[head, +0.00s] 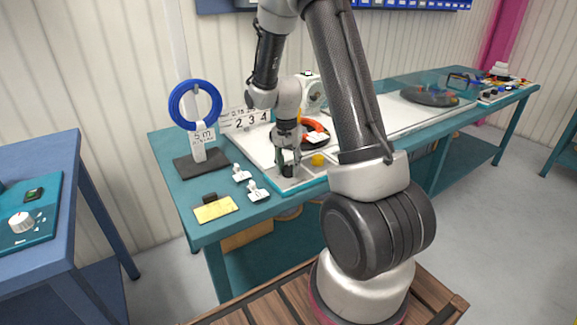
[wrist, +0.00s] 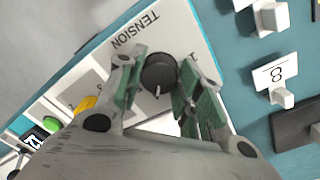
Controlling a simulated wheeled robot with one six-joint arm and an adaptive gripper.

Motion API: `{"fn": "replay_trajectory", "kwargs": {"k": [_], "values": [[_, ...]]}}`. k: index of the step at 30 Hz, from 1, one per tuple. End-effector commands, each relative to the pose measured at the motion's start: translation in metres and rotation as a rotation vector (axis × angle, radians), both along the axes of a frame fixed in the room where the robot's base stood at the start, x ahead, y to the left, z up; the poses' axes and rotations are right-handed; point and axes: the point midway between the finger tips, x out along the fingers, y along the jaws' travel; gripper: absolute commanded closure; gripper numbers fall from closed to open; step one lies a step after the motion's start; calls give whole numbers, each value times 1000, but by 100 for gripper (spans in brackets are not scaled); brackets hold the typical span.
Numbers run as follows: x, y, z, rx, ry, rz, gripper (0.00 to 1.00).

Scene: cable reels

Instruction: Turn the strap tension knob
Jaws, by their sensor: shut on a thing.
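The strap tension knob (wrist: 158,74) is a dark round knob with a white pointer line, on a pale panel with the printed word TENSION in the wrist view. My gripper (wrist: 157,88) has its two green-padded fingers on either side of the knob, shut on it. In the head view my gripper (head: 288,168) points down at the near left corner of the panel on the teal bench. The knob is mostly hidden by the fingers there.
A yellow knob (head: 318,160) stands close to the right of my gripper. White tags (head: 257,191) and a yellow pad (head: 215,209) lie on the bench to the left. A blue cable coil (head: 195,104) hangs on a stand behind. Another table (head: 50,145) stands at far left.

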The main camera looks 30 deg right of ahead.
Motion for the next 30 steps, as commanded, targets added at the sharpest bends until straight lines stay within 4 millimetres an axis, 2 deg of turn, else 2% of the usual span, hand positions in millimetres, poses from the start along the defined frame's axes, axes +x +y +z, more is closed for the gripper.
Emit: {"fn": "replay_trajectory", "kwargs": {"k": [20, 21, 24, 30], "values": [[1, 0, 1, -1, -3, -64, 88], [1, 0, 1, -1, -3, -64, 61], [1, 0, 0, 0, -2, -64, 43], [1, 0, 0, 0, -1, -63, 43]]}}
